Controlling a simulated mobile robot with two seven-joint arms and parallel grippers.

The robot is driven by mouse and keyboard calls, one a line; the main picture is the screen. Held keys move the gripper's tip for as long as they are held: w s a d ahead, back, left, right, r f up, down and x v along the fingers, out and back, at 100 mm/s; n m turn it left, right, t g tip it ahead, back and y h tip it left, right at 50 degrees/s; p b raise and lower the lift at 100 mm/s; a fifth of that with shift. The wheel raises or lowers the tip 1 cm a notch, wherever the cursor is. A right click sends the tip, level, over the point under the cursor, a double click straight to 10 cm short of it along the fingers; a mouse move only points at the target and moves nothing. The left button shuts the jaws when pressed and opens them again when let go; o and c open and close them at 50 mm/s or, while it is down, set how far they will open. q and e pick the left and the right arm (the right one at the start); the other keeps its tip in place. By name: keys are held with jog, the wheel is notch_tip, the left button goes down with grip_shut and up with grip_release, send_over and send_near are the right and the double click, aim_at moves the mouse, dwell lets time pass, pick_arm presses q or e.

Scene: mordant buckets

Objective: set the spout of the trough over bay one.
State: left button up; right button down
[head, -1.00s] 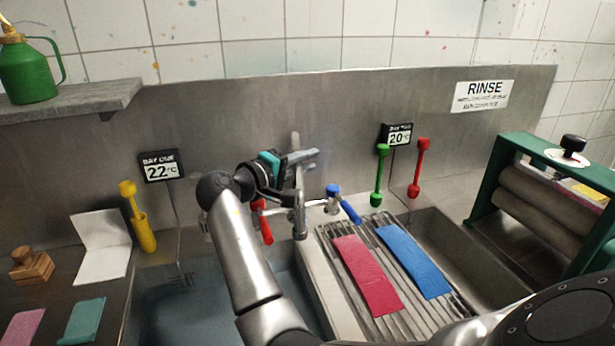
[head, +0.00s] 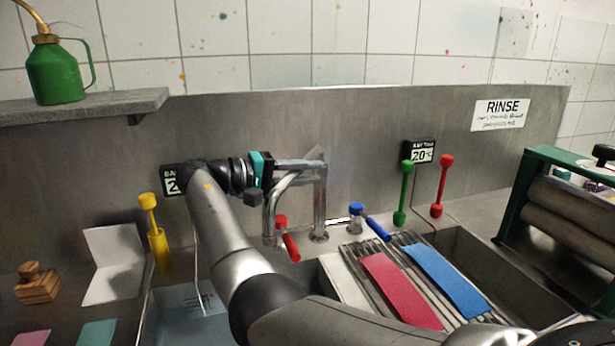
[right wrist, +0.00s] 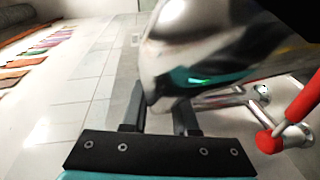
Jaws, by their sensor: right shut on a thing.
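The metal spout (head: 272,208) rises from the tap fitting between the red-handled tap (head: 288,240) and the blue-handled tap (head: 370,224). Its outlet hangs down on the left, toward the right part of bay one (head: 185,318), the left basin with bluish liquid. My arm hides much of that basin, so how far the outlet stands over it is unclear. My right gripper (head: 312,165) is shut on the upper part of the spout. In the right wrist view the shiny spout (right wrist: 195,50) fills the space between the fingers. My left gripper is not in view.
A rack with a red cloth (head: 400,290) and a blue cloth (head: 445,278) lies over the right basin. A yellow plunger (head: 155,235) stands left of my forearm. A shelf (head: 90,108) with a green can (head: 55,72) juts out at upper left.

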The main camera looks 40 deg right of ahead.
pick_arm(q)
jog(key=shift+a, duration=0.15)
pick_arm(e)
jog(key=c, duration=0.7)
grip_release()
jog(key=shift+d, duration=0.1)
